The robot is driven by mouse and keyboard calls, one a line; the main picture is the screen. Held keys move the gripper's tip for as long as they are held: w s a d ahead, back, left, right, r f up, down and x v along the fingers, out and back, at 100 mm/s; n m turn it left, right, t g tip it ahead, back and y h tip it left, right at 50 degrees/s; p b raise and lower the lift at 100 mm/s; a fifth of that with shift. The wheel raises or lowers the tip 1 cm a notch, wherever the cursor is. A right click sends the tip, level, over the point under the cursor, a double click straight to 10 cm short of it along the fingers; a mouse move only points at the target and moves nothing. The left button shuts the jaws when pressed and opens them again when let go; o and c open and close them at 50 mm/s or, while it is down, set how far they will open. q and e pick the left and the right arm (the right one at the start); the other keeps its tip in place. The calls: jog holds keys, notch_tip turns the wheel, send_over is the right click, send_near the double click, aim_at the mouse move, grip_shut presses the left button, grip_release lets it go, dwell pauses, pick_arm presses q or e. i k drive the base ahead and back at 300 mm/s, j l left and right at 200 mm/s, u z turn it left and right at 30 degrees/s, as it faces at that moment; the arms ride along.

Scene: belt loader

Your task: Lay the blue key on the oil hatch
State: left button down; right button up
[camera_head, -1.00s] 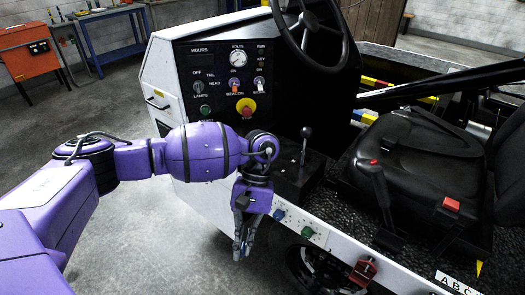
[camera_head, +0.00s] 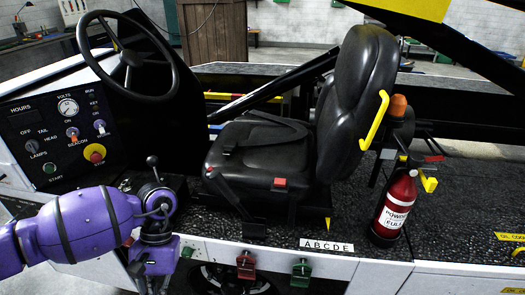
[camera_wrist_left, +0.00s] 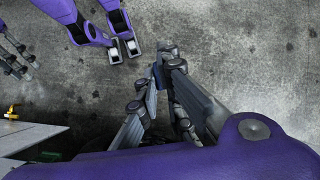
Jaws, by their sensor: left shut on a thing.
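My left gripper (camera_head: 152,291) hangs beside the vehicle's white side at the lower left of the head view, its fingertips cut off by the bottom edge. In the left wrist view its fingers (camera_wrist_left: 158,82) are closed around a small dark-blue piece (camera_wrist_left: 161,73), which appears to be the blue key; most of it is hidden. The oil hatch cannot be made out clearly. Grey fingers, apparently of my right gripper (camera_wrist_left: 24,64), show at the left wrist view's left edge.
A red key-like handle (camera_head: 245,265) and a green one (camera_head: 301,271) sit along the vehicle's side. A fire extinguisher (camera_head: 396,205) stands on the deck behind the black seat (camera_head: 262,150). The steering wheel (camera_head: 128,58) and control panel (camera_head: 65,140) are at left.

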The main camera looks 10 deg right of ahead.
aim_at(441, 212)
jog(key=k+l, duration=0.1)
jog(key=l, duration=0.45)
jog(key=k+l, duration=0.1)
jog(key=l, duration=0.5)
jog(key=k+l, duration=0.1)
jog(key=l, duration=0.45)
jog(key=k+l, duration=0.1)
jog(key=l, duration=0.45)
jog(key=k+l, duration=0.1)
jog(key=l, duration=0.5)
jog(key=k+l, duration=0.15)
jog(key=l, duration=0.4)
jog(key=k+l, duration=0.1)
jog(key=l, duration=0.45)
jog(key=k+l, duration=0.1)
jog(key=l, duration=0.5)
jog(key=i+l, duration=0.35)
jog(key=i, duration=0.05)
